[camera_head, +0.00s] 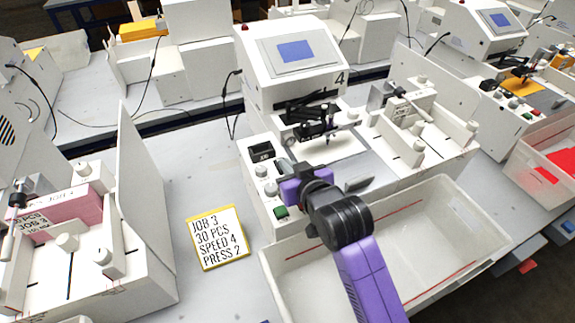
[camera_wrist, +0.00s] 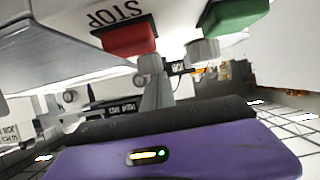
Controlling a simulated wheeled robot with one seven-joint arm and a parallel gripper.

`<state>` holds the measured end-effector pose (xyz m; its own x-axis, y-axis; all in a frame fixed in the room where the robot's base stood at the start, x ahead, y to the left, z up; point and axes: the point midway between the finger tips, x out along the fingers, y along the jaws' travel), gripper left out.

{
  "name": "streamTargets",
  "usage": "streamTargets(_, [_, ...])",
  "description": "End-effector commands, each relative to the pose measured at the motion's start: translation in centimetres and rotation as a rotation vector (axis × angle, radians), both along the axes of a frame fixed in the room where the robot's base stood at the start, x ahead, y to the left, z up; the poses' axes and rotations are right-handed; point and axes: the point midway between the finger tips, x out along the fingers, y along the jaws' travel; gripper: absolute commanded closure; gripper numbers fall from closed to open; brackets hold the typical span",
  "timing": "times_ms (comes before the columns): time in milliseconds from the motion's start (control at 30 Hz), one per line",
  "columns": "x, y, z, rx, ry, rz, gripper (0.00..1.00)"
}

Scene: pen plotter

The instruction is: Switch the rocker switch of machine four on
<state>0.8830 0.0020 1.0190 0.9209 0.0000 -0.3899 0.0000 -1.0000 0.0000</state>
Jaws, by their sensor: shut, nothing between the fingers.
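Machine four (camera_head: 300,62) stands in the middle of the head view, with a "4" on its white housing. A black switch-like part (camera_head: 261,152) sits at the back left of its front panel. It looks like the rocker switch; its position is too small to read. My gripper (camera_head: 283,165) is shut and empty over the panel, close to the right of that part; contact cannot be told. The grey fingers also show in the wrist view (camera_wrist: 152,66), near a red STOP button (camera_wrist: 130,39), a pale knob (camera_wrist: 202,51) and a green button (camera_wrist: 236,12).
A clear bin (camera_head: 455,200) stands in front of the machine, under my purple arm. A job card (camera_head: 218,237) lies on the table to the left. A white fixture (camera_head: 142,170) stands farther left. The green button (camera_head: 281,211) is at the panel's front.

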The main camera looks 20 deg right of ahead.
Motion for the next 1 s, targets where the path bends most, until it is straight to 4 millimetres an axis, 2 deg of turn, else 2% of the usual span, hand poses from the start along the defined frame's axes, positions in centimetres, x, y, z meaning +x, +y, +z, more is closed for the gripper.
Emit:
streamTargets(267, [-0.2,0.0,-1.5,0.0,-0.074,0.0,1.0])
streamTargets(300, [-0.2,0.0,-0.8,0.0,-0.071,0.0,1.0])
streamTargets(567, [-0.2,0.0,-0.7,0.0,-0.068,0.0,1.0])
streamTargets(1000, [-0.2,0.0,0.9,0.0,-0.07,0.0,1.0])
